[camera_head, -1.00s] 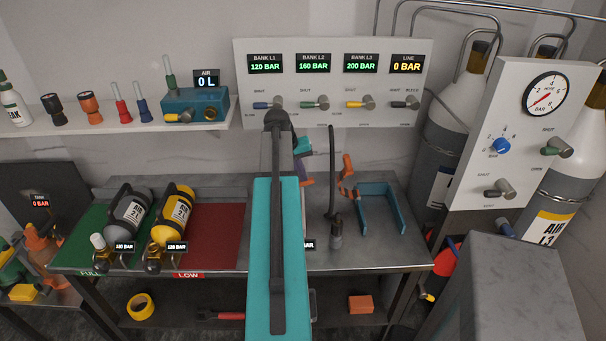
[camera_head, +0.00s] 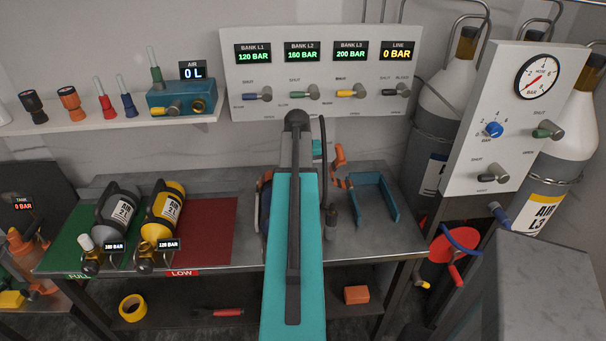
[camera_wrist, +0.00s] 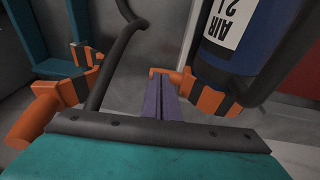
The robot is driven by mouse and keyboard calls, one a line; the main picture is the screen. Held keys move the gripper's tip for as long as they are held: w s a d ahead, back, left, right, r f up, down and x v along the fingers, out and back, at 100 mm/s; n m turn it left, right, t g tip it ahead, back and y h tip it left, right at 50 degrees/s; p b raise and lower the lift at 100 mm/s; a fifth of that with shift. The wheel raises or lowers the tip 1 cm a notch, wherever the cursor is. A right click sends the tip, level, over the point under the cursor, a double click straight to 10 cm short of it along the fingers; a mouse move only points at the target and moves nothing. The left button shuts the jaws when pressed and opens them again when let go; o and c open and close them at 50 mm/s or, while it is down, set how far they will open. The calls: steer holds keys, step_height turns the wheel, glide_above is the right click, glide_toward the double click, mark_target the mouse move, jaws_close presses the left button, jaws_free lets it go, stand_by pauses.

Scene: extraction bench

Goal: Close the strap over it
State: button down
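A blue cylinder labelled AIR (camera_wrist: 232,38) fills the upper right of the wrist view. A dark rounded edge of it (camera_head: 264,205) shows left of my arm in the head view. An orange-and-black striped strap piece (camera_wrist: 212,97) lies beside it, with an orange bar (camera_wrist: 160,73). My gripper (camera_wrist: 162,84) shows as two purplish fingers close together, their tips at that bar. I cannot tell whether they touch it. In the head view my arm hides the gripper. Another striped piece (camera_wrist: 66,92) with an orange bar stands to the left.
A teal bracket (camera_head: 388,207) sits right of my arm on the bench. A dark hose (camera_wrist: 112,62) rises close by my gripper. Grey (camera_head: 117,205) and yellow (camera_head: 166,202) cylinders lie at the left.

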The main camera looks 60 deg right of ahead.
steer(key=shift+a+f, duration=0.15)
steer(key=shift+a, duration=0.05)
steer(key=s+d+v, duration=0.1)
steer(key=v, duration=1.3)
stand_by(0.6)
steer(key=shift+r, duration=0.25)
